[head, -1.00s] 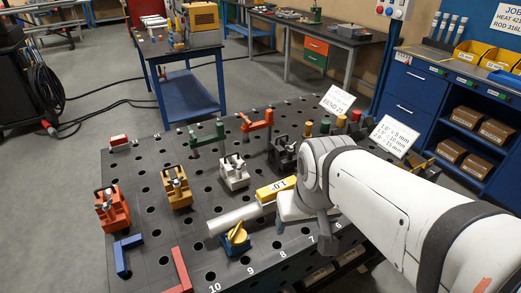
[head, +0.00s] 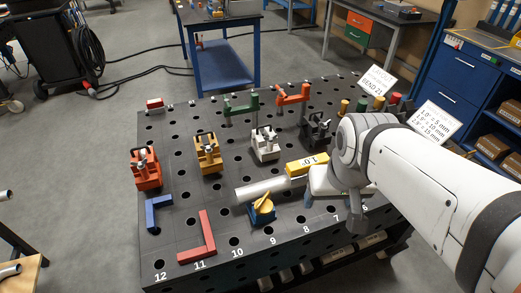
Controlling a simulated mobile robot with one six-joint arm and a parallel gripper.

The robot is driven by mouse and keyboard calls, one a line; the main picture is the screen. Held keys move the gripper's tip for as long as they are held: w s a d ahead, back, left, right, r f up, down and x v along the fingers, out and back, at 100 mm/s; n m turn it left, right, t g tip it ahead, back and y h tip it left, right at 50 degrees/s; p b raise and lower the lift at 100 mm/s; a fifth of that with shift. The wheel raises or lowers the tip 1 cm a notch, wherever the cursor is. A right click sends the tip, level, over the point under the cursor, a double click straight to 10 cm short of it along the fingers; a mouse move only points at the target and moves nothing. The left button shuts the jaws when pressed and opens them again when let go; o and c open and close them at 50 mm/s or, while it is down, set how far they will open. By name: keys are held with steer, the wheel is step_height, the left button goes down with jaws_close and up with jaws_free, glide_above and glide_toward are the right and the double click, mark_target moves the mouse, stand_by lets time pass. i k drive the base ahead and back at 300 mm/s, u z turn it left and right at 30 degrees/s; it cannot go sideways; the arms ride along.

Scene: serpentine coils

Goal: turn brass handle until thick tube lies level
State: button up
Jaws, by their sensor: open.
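A thick silver tube (head: 262,189) lies near the front of the dark perforated table, its right end by a yellow block marked 1.0 (head: 307,164). I cannot tell from this angle whether it is level. In front of the tube, a brass-yellow handle (head: 263,203) sits on a small blue base (head: 262,216). My gripper (head: 332,212) is to the right of the handle, apart from it, pointing down under my white wrist. Its fingers are spread and hold nothing I can see. My forearm hides part of the table behind it.
Orange (head: 146,169), amber (head: 208,153) and white (head: 265,144) clamp blocks stand behind and left. A red angle piece (head: 207,237) and a blue one (head: 156,213) lie front left. Green (head: 240,105) and red (head: 292,95) brackets stand farther back.

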mark_target(264, 206)
steer(key=z, duration=0.75)
steer(key=k, duration=1.25)
steer(key=u, duration=0.65)
steer(key=i, duration=1.05)
steer(key=u, duration=0.1)
